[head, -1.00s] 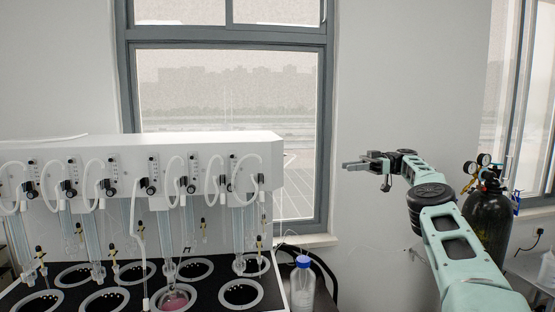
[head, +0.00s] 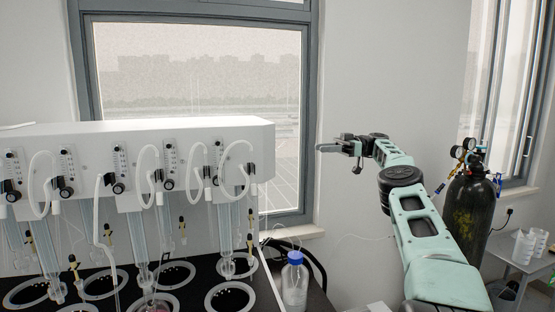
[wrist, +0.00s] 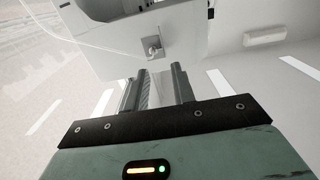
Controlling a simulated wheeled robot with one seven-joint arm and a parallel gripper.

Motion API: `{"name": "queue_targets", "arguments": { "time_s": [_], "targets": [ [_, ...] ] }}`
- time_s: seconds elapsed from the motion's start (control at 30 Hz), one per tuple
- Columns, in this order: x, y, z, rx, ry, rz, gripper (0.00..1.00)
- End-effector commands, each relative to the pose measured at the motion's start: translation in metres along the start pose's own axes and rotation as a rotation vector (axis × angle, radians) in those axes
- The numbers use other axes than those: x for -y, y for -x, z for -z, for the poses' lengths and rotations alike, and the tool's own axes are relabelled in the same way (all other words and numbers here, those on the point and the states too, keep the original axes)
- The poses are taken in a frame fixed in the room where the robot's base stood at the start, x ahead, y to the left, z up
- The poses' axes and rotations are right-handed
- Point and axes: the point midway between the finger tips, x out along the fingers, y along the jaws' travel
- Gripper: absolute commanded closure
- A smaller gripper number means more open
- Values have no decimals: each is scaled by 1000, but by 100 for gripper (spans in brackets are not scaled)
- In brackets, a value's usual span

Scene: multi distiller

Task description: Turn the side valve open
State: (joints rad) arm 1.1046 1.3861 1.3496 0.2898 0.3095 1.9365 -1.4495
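The multi distiller (head: 190,138) is a long white housing with several small front valves and tubes, at the left in the head view. In the wrist view its white end panel (wrist: 110,42) carries a small metal fitting (wrist: 152,47) that looks like the side valve. I cannot make this valve out in the head view. My gripper (head: 322,147) is in the air to the right of the housing, apart from it. In the wrist view my gripper (wrist: 158,72) has its two grey fingers apart with nothing between them, pointing toward the fitting, which lies beyond the tips.
A black gas cylinder (head: 468,215) with gauges stands at the right, near a small table (head: 520,262) with white containers. The air between gripper and housing looks clear.

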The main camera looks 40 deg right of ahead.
Motion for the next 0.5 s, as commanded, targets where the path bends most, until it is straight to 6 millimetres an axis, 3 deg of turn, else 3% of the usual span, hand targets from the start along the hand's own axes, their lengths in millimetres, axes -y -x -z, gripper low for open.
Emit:
{"name": "queue_targets", "arguments": {
  "time_s": [0.03, 0.5],
  "targets": [
    [1, -3, -7, 1, 1, 2, 75],
    [2, -38, 0, 2, -1, 5, 75]
  ]
}}
